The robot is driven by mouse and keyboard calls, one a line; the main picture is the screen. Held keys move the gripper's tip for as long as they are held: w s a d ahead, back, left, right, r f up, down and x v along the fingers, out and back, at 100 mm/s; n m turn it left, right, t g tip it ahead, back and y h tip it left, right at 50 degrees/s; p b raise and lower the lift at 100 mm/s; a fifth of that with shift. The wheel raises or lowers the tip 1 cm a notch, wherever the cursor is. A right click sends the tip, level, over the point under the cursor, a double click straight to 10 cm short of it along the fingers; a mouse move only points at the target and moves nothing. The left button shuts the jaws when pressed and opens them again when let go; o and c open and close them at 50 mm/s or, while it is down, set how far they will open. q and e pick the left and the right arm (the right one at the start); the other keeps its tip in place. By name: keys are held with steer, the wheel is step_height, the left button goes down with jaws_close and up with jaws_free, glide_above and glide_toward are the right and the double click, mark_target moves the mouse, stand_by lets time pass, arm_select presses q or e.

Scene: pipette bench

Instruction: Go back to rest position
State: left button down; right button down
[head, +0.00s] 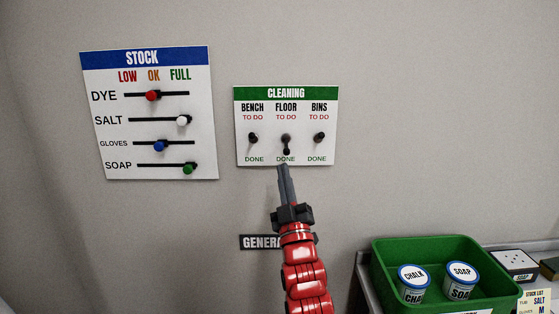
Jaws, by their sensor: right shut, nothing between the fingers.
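My right gripper (284,170) is in the middle of the head view, at the end of a red arm coming up from below. It is shut and empty, and its tips point up at the lower edge of the white cleaning board (268,155). Whether the tips touch the board I cannot tell. On that board the floor switch (286,145) hangs down toward DONE. The bench switch (253,138) and the bins switch (319,137) sit higher than the floor one's tip. My left gripper is not in view.
A stock board (160,160) with several coloured sliders hangs on the wall at left. A dark GENERAL sign (257,242) is partly hidden behind my arm. At lower right a green bin (418,243) holds chalk and soap tins, beside a small soap-labelled box (515,264).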

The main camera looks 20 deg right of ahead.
steer(key=shift+v, duration=0.8)
steer(key=shift+a, duration=0.1)
steer(key=shift+a, duration=0.1)
